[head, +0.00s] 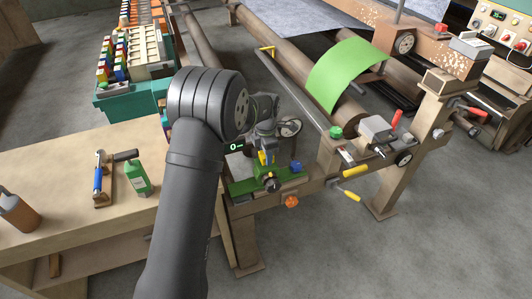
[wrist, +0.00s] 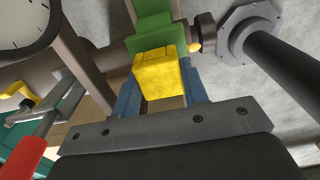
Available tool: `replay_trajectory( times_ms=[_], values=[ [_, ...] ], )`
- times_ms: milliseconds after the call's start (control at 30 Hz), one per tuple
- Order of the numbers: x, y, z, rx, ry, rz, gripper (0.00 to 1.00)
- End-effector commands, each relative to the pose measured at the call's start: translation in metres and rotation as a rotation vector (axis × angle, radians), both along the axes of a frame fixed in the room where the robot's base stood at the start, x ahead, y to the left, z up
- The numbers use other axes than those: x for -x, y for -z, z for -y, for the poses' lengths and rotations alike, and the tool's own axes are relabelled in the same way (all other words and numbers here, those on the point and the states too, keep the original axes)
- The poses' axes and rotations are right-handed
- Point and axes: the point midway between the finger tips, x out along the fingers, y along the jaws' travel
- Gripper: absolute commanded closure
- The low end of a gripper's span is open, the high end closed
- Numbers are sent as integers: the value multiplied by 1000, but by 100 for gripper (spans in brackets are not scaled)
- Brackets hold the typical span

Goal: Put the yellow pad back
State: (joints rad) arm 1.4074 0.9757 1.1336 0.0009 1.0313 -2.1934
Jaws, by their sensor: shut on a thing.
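The yellow pad (wrist: 160,74) is a small worn block between the blue fingers of my gripper (wrist: 160,85) in the wrist view. My gripper is shut on it. The pad's far end is close to a green part (wrist: 152,28) of the machine; I cannot tell whether they touch. In the head view, my gripper (head: 264,155) is over the green bed (head: 240,186) at the near left end of the frame, with only a little yellow showing. My arm hides part of that area.
A blue block (head: 295,166) and an orange knob (head: 291,202) are just right of the gripper. A dial (wrist: 25,22) and a red handle (wrist: 22,160) show left in the wrist view.

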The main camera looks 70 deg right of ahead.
Motion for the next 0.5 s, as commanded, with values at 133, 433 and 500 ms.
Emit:
replay_trajectory(
  times_ms=[133, 433, 500],
  values=[
    [0, 5, 0, -1, 0, -1, 81],
    [0, 6, 0, 0, 0, 0, 38],
    [0, 6, 0, 0, 0, 0, 38]
  ],
)
